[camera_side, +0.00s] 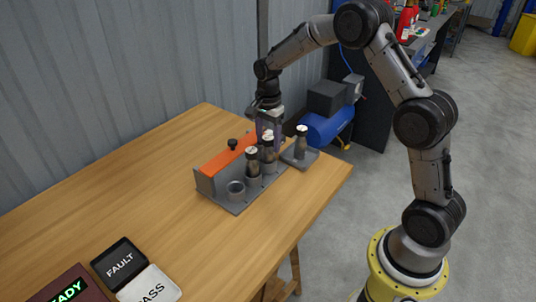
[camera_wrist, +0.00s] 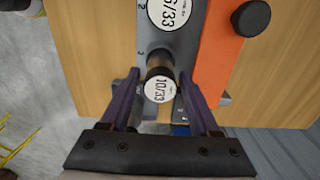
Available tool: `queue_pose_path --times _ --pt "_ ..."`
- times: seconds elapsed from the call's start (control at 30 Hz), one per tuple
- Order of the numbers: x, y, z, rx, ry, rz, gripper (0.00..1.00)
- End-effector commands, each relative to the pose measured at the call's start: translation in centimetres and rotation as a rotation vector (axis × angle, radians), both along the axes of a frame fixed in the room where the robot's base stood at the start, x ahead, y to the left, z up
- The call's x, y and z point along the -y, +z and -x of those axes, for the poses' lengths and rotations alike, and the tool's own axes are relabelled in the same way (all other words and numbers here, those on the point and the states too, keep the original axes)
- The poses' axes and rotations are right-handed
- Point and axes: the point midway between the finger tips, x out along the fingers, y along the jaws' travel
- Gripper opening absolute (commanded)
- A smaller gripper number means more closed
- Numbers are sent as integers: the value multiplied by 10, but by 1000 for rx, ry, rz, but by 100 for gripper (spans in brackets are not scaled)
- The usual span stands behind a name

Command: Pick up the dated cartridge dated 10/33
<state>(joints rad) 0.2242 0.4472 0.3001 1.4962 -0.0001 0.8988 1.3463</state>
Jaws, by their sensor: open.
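The cartridge dated 10/33 (camera_wrist: 158,92) shows in the wrist view as a dark cylinder with a white round label, standing in the grey rack (camera_wrist: 167,42) beside a small "3" mark. My gripper (camera_wrist: 159,76) is open, with its two purple fingers on either side of this cartridge and a gap visible at each side. In the side view my gripper (camera_side: 268,131) is lowered over the far end of the rack (camera_side: 232,205). There the dated cartridge is hard to tell apart from its neighbours, partly hidden by my fingers.
A cartridge label ending in "6/33" (camera_wrist: 175,12) shows ahead in the rack. An orange strip (camera_side: 229,156) with a black knob (camera_side: 233,144) runs alongside. The near holder (camera_side: 236,189) is empty. Another cartridge (camera_side: 301,143) stands on a small grey plate at the right. FAULT (camera_side: 119,263) and PASS (camera_side: 149,287) pads lie in front.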

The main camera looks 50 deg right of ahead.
Motion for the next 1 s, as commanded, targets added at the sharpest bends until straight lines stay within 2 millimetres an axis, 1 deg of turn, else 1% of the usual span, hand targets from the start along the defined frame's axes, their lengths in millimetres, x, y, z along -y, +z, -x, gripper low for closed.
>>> queue_pose_path --times 0.03,0.13,0.23,0.4,0.43,0.57,0.6,0.67,0.7,0.77,0.8,1.0 --pt "0 -8 1 -4 0 -1 62" --pt "0 -17 0 -2 0 0 62" --pt "0 -20 0 0 0 0 62" --pt "0 -20 0 1 0 0 62" --pt "0 -20 0 1 0 0 61" --pt "0 -20 0 1 0 0 37" --pt "0 -20 0 1 0 0 30" --pt "0 -20 0 1 0 0 19" --pt "0 -20 0 1 0 0 12" --pt "0 -19 0 1 0 0 1" --pt "0 -19 0 1 0 0 0" --pt "0 -18 -1 4 0 1 0"
